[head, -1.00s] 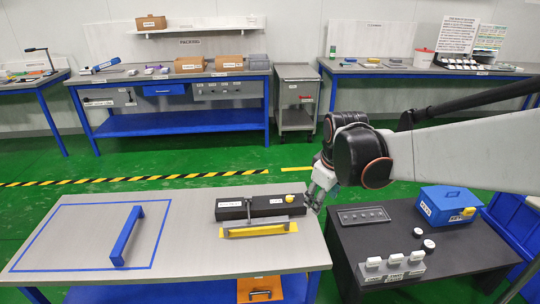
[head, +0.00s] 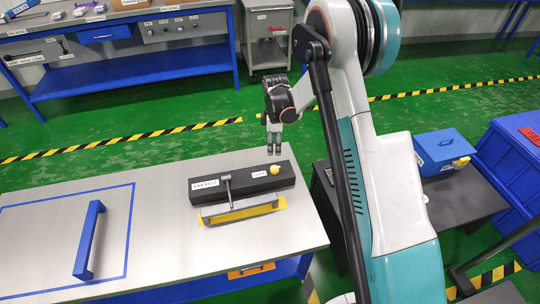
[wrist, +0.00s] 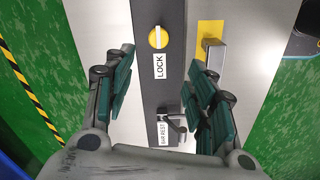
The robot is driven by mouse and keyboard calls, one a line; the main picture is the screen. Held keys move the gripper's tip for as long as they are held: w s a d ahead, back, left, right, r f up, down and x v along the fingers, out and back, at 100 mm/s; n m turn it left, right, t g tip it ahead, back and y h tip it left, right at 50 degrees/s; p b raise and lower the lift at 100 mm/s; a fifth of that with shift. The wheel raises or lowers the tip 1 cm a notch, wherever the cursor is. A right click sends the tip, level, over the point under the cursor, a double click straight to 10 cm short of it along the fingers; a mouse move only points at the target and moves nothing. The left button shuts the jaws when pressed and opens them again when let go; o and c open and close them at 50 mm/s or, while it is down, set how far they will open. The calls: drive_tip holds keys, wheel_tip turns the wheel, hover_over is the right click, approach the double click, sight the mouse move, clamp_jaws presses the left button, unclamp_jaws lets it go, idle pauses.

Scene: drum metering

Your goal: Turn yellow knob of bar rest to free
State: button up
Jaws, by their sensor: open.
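The bar rest (head: 205,196) is a long black box on the grey table, with a BAR REST label. Its yellow knob (head: 275,169) is on top near the right end, beside a LOCK label. In the wrist view the knob (wrist: 158,37) shows a pale ridge that runs roughly in line with the LOCK label (wrist: 159,66). My gripper (head: 274,152) is open and empty, pointing down above and just behind the knob, apart from it. In the wrist view the fingers (wrist: 160,78) stand either side of the box, the knob beyond their tips.
A grey lever (head: 227,185) rises from the box. A blue handle (head: 90,240) stands inside a blue outline at left.

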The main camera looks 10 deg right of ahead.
sight(274, 168)
drive_tip(key=f+b, duration=0.5)
drive_tip(key=f, duration=0.9)
drive_tip(key=shift+w+f, duration=0.1)
drive_tip(key=shift+w, duration=0.1)
drive_tip(key=c, duration=1.1)
